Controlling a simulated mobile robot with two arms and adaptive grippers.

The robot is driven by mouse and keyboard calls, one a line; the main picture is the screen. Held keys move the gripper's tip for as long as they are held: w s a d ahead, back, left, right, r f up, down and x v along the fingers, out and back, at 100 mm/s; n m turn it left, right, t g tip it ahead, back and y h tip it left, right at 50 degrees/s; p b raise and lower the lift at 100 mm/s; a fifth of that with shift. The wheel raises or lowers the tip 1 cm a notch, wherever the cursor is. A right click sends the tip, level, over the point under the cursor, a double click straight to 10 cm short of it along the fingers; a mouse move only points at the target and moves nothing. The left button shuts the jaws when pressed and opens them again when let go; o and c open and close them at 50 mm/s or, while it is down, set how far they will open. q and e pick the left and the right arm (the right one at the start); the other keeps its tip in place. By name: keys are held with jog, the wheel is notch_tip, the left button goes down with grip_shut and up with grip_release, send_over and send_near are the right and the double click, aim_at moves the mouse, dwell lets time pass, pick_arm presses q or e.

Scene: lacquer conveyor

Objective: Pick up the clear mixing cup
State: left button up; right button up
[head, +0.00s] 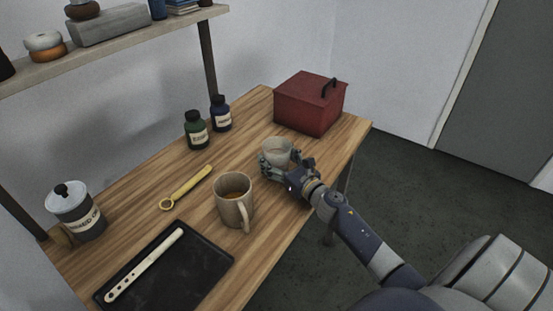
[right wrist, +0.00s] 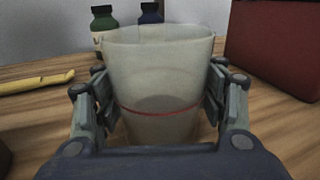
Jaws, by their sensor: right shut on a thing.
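The clear mixing cup (head: 276,151) is a pale, see-through cup near the right front edge of the wooden table, behind the mug. In the right wrist view the cup (right wrist: 158,85) stands upright and shows a red line round its lower part. My right gripper (head: 287,163) is shut on the cup, with one finger on each side of it. In the right wrist view the fingers of this gripper (right wrist: 160,105) press its left and right walls. Whether the cup's base touches the table is hidden by my gripper. My left gripper is not in view.
A mug (head: 234,205) with brown liquid stands close to the left of my gripper. A red box (head: 308,104) is behind the cup. Green (head: 196,131) and blue (head: 220,114) bottles, a yellow tool (head: 187,187), a black tray (head: 205,262) and a labelled jar (head: 77,212) are also on the table.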

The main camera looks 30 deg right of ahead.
jog(key=shift+r, duration=0.25)
